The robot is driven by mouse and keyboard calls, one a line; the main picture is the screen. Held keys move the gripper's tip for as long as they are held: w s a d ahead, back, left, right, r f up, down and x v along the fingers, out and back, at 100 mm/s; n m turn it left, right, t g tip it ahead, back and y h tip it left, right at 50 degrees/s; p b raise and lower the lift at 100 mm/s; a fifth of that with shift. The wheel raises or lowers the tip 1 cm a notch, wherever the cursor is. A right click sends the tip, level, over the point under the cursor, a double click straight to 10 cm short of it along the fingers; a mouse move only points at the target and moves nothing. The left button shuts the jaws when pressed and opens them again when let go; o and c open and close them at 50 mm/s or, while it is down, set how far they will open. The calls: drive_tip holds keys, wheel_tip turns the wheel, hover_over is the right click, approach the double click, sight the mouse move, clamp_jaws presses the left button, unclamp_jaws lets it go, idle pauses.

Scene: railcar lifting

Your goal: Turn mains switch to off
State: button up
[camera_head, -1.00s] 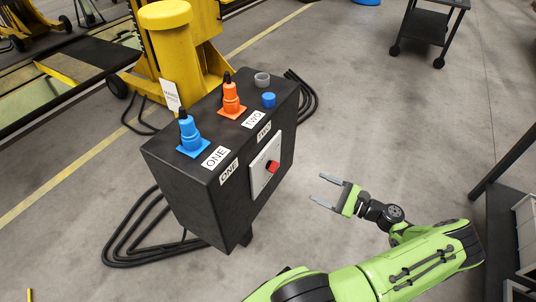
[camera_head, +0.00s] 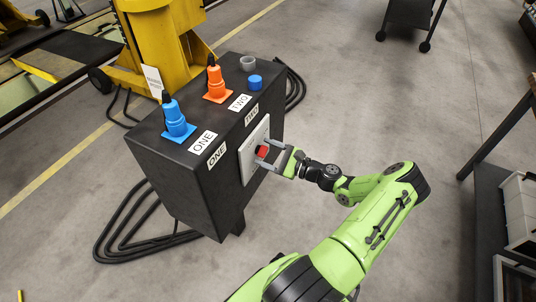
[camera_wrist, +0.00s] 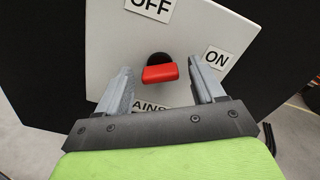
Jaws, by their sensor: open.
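The mains switch is a red knob (camera_head: 262,152) on a light plate (camera_head: 247,165) on the right side of a black control box (camera_head: 185,190). In the wrist view the red handle (camera_wrist: 160,73) lies nearly level, its right end toward the "ON" label (camera_wrist: 215,57). The "OFF" label (camera_wrist: 150,7) is at the top, and a partly hidden label ending in "AINS" is below. My gripper (camera_head: 270,153) is open at the plate. In the wrist view its fingers (camera_wrist: 160,85) stand left and right of the handle, with gaps on both sides.
Blue (camera_head: 175,120) and orange (camera_head: 216,84) plugs stand on the box top beside labels "ONE" and "TWO". Black cables (camera_head: 135,230) lie on the floor left of it. A yellow jack (camera_head: 165,45) stands behind. The floor to the right is mostly clear.

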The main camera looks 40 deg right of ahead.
drive_tip(key=c, duration=1.1)
drive_tip(key=shift+o, duration=0.2)
drive_tip(key=shift+n, duration=0.3)
drive_tip(key=n+b, duration=0.2)
drive_tip(key=n, duration=0.9)
drive_tip(key=shift+f+b, duration=0.1)
drive_tip(key=shift+b, duration=0.2)
drive_tip(key=shift+n, duration=0.3)
drive_tip(key=o, duration=1.1)
drive_tip(key=shift+c, duration=0.2)
drive_tip(key=shift+s, duration=0.1)
